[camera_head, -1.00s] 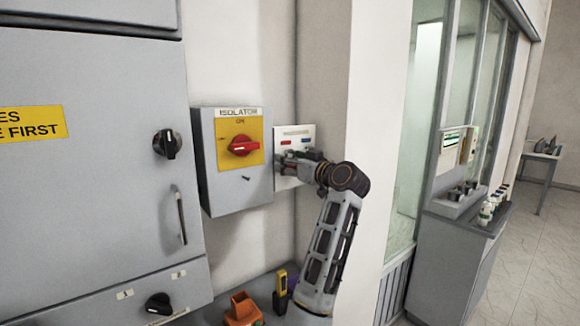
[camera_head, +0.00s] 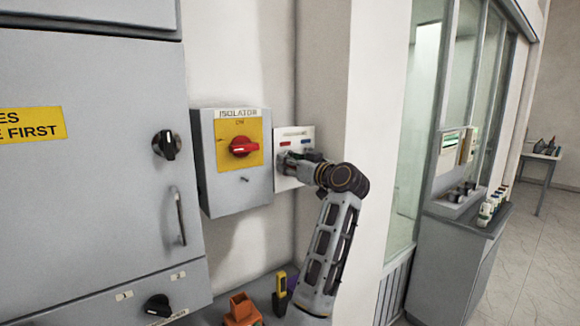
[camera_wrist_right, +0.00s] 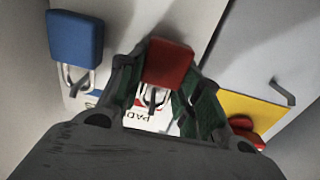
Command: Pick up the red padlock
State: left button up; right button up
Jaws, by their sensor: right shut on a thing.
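The red padlock (camera_wrist_right: 168,63) is between the fingers of my right gripper (camera_wrist_right: 153,75) in the right wrist view, with its metal shackle toward the palm. The gripper is shut on it, close to the white padlock board (camera_head: 307,137) on the wall. A peg shows at the shackle; I cannot tell whether the shackle still hangs on it. In the head view my right gripper (camera_head: 290,163) covers the padlock. A blue padlock (camera_wrist_right: 75,37) hangs beside it, apart from the fingers. My left gripper is not in view.
The grey isolator box (camera_head: 208,165) with a red rotary handle (camera_head: 243,147) is just left of the board. A wall corner (camera_head: 365,130) stands to the right. Below, a bench holds an orange object (camera_head: 242,310) and a yellow-black tool (camera_head: 280,290).

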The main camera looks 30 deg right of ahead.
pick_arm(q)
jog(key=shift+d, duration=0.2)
pick_arm(e)
jog(key=shift+r, duration=0.15)
jog(key=shift+r, duration=0.55)
pick_arm(q)
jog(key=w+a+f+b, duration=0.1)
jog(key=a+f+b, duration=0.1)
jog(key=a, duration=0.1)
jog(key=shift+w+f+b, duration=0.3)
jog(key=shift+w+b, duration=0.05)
jog(key=shift+b, duration=0.05)
pick_arm(e)
jog(key=s+d, duration=0.1)
jog(key=s, duration=1.7)
jog(key=shift+d, duration=0.2)
